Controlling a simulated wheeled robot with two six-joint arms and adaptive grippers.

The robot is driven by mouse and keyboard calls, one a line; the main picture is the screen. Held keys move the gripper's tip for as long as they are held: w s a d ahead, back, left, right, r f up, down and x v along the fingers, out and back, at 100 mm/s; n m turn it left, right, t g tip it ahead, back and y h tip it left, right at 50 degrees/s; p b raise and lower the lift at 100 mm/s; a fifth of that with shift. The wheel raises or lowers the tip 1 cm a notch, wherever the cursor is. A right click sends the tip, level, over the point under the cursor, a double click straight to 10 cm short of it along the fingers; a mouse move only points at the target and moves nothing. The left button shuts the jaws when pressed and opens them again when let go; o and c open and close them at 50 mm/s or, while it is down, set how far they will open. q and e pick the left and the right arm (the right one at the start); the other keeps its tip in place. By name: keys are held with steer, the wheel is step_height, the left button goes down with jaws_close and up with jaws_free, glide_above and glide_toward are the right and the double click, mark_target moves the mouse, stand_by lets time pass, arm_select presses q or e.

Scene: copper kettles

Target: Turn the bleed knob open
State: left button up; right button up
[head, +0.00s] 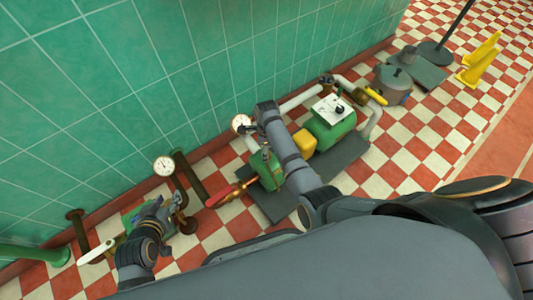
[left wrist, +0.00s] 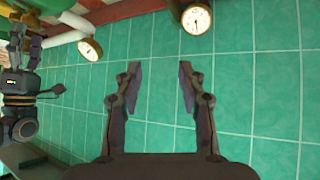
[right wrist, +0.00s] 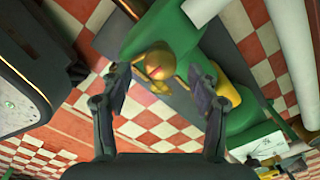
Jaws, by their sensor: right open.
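A round brass knob with a reddish centre (right wrist: 158,65) sits on the end of a green pump body (right wrist: 160,30) in the right wrist view; I cannot tell for certain that it is the bleed knob. My right gripper (right wrist: 157,84) is open, its fingers at either side of the knob's near edge in that picture; contact cannot be told. In the head view my right arm hides part of the green pump (head: 265,172). My left gripper (head: 153,208) is at lower left in the head view. In the left wrist view it (left wrist: 158,78) is open and empty, facing tiles.
Gauges (head: 164,165) and pipes line the green tiled wall (head: 150,70). A red-handled brass valve (head: 228,194) projects beside the pump. Checkered floor (head: 420,150) is clear at right.

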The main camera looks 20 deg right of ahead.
step_height(320, 180, down, 2)
steer(key=shift+f+b, duration=0.1)
steer(key=shift+b, duration=0.4)
arm_select(q)
steer(key=w+r+t, duration=0.5)
steer(key=w+r, duration=0.2)
steer(key=r, duration=0.3)
steer(key=shift+a+r, duration=0.2)
steer(key=shift+a, duration=0.15)
